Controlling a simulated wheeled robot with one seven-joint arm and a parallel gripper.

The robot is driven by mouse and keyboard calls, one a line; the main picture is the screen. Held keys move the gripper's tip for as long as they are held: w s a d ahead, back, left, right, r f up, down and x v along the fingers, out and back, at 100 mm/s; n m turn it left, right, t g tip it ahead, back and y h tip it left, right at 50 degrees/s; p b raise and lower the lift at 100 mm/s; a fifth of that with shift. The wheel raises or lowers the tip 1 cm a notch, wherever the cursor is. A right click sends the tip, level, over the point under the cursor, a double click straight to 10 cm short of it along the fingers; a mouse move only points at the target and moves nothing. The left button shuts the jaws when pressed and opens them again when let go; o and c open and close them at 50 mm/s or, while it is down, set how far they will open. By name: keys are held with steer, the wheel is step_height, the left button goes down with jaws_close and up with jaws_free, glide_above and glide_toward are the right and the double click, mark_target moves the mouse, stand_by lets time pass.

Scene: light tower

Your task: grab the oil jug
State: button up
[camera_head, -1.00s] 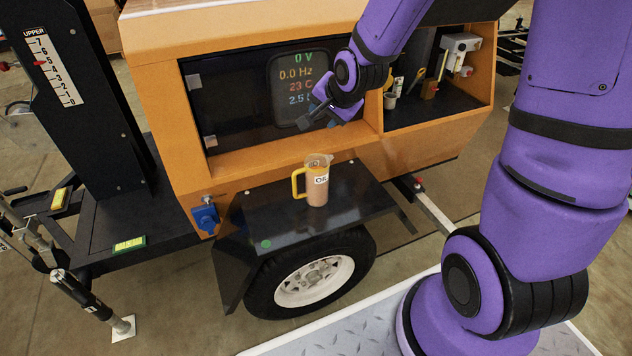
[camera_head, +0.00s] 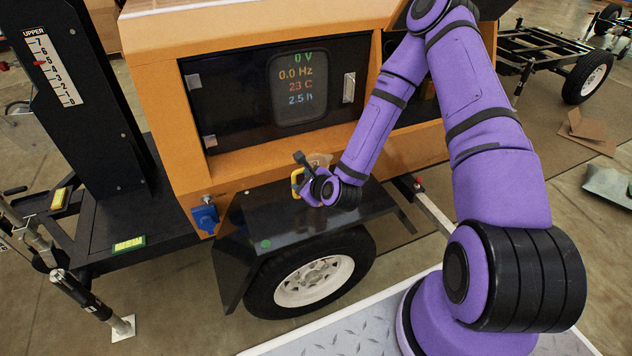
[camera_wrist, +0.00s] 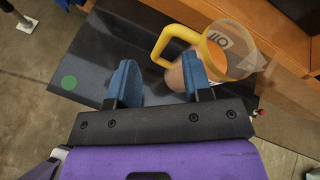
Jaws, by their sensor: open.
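The oil jug is a clear jug with a yellow handle and rim, a brown lower part and an "OIL" label. It stands on the black fender of the light tower. In the head view my gripper hides most of the oil jug (camera_head: 296,182), leaving its handle and rim showing. In the wrist view the oil jug (camera_wrist: 232,58) is beyond the fingertips, toward the right, its lower part partly behind the right finger. My gripper (camera_head: 302,166) is open; its two blue fingers (camera_wrist: 157,80) show apart, with nothing clearly between them.
The black fender (camera_head: 265,215) is mostly bare, with a green dot near its front left. The orange cabinet wall (camera_head: 250,157) rises close behind the jug. A blue socket (camera_head: 205,218) is on the wall at left. The tire (camera_head: 352,262) is below.

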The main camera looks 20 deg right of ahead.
mark_target(295, 196)
step_height(295, 196, down, 5)
steer(key=s+m+t+h, duration=0.1)
steer(key=s+m+h, duration=0.1)
steer(key=m, duration=0.6)
steer(key=shift+w+r+x, duration=0.1)
steer(key=shift+r+x, duration=0.1)
steer(key=shift+x, duration=1.55)
steer(key=shift+w+r+x, duration=0.1)
steer(key=shift+r+x, duration=0.05)
steer(key=shift+x, duration=1.55)
steer(key=shift+w+r+x, duration=0.1)
steer(key=shift+r+x, duration=0.1)
steer(key=shift+x, duration=1.55)
steer(key=shift+a, duration=0.1)
jaws_close()
